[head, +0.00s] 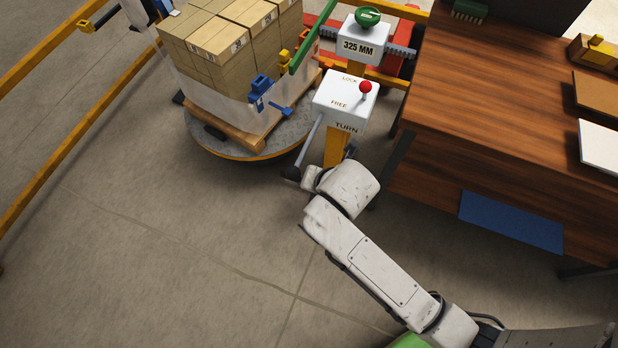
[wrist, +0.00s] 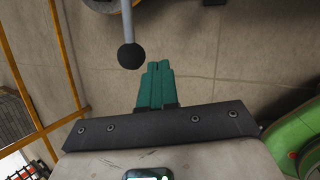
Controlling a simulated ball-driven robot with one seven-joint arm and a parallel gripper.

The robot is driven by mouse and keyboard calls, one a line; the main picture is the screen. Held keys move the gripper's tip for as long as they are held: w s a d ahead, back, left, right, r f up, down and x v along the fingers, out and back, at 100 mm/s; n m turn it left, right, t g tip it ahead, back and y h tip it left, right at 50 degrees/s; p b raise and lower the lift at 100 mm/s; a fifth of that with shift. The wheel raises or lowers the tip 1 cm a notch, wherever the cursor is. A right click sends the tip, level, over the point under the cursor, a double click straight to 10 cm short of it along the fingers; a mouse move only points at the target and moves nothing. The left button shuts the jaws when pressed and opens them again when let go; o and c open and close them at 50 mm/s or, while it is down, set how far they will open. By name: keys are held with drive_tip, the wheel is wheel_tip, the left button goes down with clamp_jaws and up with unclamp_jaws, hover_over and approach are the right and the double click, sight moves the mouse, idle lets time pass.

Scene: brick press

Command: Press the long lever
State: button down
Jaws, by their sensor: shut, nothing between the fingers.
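The long lever (head: 308,145) is a thin grey rod with a black ball at its lower end. It slants down to the left from the white box (head: 340,103) marked LOCK, FREE and TURN. In the wrist view the lever's black ball (wrist: 131,56) hangs just left of and slightly beyond my fingertips, with a small gap in the picture. My gripper (wrist: 160,66) has its green fingers together, with nothing between them. In the head view my own arm hides the fingers, close to the ball end of the lever.
A round turntable (head: 236,148) carries a pallet of stacked boxes (head: 230,45) left of the lever. A red-knobbed small lever (head: 365,88) is on the white box. A wooden workbench (head: 480,110) stands right. Yellow rails (head: 75,140) run along the left. Floor in front is clear.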

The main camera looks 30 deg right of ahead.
drive_tip(key=shift+v, duration=1.35)
drive_tip(key=shift+w+r, duration=0.1)
idle(1.0)
